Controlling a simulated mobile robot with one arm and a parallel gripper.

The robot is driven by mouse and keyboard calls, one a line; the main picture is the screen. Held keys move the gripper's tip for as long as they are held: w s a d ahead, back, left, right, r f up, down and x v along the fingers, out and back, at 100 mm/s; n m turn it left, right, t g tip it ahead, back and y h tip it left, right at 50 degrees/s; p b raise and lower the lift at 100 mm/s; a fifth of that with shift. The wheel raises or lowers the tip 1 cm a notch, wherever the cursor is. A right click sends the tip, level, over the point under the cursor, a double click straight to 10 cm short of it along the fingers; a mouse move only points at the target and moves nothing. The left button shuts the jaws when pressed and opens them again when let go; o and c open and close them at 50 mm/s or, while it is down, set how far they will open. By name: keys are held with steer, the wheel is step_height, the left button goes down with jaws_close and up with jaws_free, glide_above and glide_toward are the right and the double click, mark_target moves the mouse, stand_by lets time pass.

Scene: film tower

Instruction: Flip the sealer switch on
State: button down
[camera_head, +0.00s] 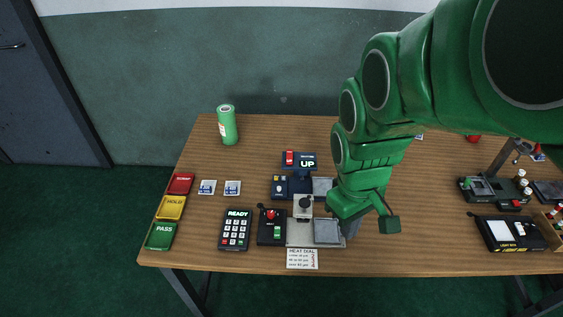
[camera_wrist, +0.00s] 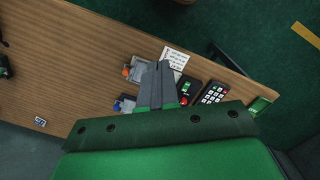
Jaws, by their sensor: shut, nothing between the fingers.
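A black control box (camera_head: 265,238) stands at the front of the table, left of the grey metal sealer plate (camera_head: 327,231). It carries a red knob (camera_head: 271,215) and a green rocker switch (camera_head: 277,232); which way the rocker is set is too small to tell. In the wrist view the rocker (camera_wrist: 186,87) and the red knob (camera_wrist: 184,101) show just right of my gripper (camera_wrist: 160,66). My gripper is shut and empty, above the sealer area and apart from the switch. In the head view my green arm hides part of the sealer's right side.
A black keypad (camera_head: 236,229) reading READY stands left of the box. A heat dial card (camera_head: 302,258) lies at the front edge. A blue unit (camera_head: 299,161) reading UP stands behind. Red, yellow and green trays (camera_head: 160,236) line the left edge. A green canister (camera_head: 227,125) stands at the back.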

steer(key=w+a+f+n+t, duration=0.1)
steer(key=w+a+f+n, duration=0.3)
steer(key=w+a+n, duration=0.3)
steer(key=n+t, duration=0.1)
steer(key=n, duration=0.3)
glide_above(277, 229)
steer(key=s, duration=0.2)
steer(key=shift+y, duration=0.3)
step_height(277, 229, down, 5)
steer(key=shift+w+d+f, duration=0.1)
steer(key=shift+f, duration=0.05)
steer(key=shift+w+f, duration=0.3)
steer(key=shift+f, duration=2)
steer(key=shift+w+f, duration=0.35)
steer(key=shift+f, duration=2)
steer(key=shift+w+f, duration=0.3)
steer(key=shift+f, duration=2)
steer(key=shift+w+f, duration=0.1)
steer(key=shift+f, duration=0.05)
steer(key=shift+s, duration=0.25)
steer(key=shift+s+r, duration=0.2)
steer(key=shift+s, duration=0.4)
